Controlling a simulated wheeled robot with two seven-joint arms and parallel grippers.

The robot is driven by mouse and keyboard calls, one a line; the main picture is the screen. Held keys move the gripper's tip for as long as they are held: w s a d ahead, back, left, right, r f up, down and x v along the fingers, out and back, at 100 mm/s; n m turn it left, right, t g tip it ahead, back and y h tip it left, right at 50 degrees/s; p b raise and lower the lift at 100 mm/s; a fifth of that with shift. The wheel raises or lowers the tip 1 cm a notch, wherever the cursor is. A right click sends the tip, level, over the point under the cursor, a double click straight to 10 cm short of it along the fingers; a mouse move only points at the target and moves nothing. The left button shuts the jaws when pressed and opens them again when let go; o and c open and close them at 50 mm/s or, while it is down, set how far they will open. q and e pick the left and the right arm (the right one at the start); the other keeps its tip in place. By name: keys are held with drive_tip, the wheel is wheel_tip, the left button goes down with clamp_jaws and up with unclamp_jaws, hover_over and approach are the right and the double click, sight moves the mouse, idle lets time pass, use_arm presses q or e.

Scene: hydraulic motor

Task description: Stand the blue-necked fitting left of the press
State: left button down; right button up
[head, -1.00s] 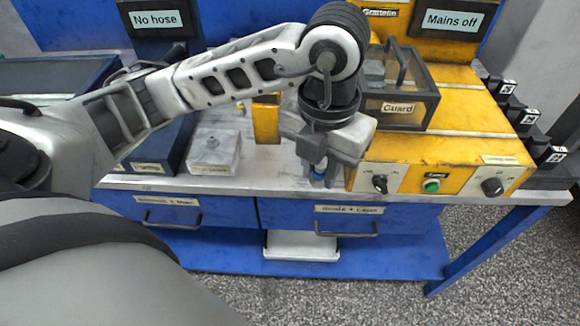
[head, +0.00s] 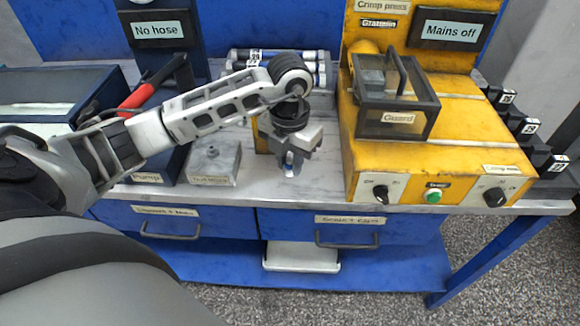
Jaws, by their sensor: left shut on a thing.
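The yellow crimp press (head: 450,155) stands on the right of the bench, with a clear guard box on top. My left gripper (head: 290,166) is left of the press, pointing down over the bench top. It is shut on a small fitting (head: 290,160), of which only a bit of blue and grey shows between the fingers. The fitting looks upright. I cannot tell whether its foot touches the bench. My right gripper is not in view.
A grey block (head: 212,163) sits left of my gripper. A yellow upright piece (head: 262,135) is just behind it. Several hoses (head: 280,56) lie at the back. A red-handled lever (head: 137,98) is on the pump at left. Bare bench top (head: 322,150) lies between gripper and press.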

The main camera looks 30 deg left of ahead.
sight(290, 160)
use_arm(q)
drive_tip(key=shift+d+f, duration=0.1)
drive_tip(key=shift+f, duration=1)
drive_tip(key=shift+f, duration=0.1)
drive_tip(key=shift+f, duration=0.15)
drive_tip(key=c, duration=1.2)
unclamp_jaws()
drive_tip(key=shift+c, duration=0.2)
wheel_tip(290, 160, up, 12)
drive_tip(key=shift+r, duration=0.25)
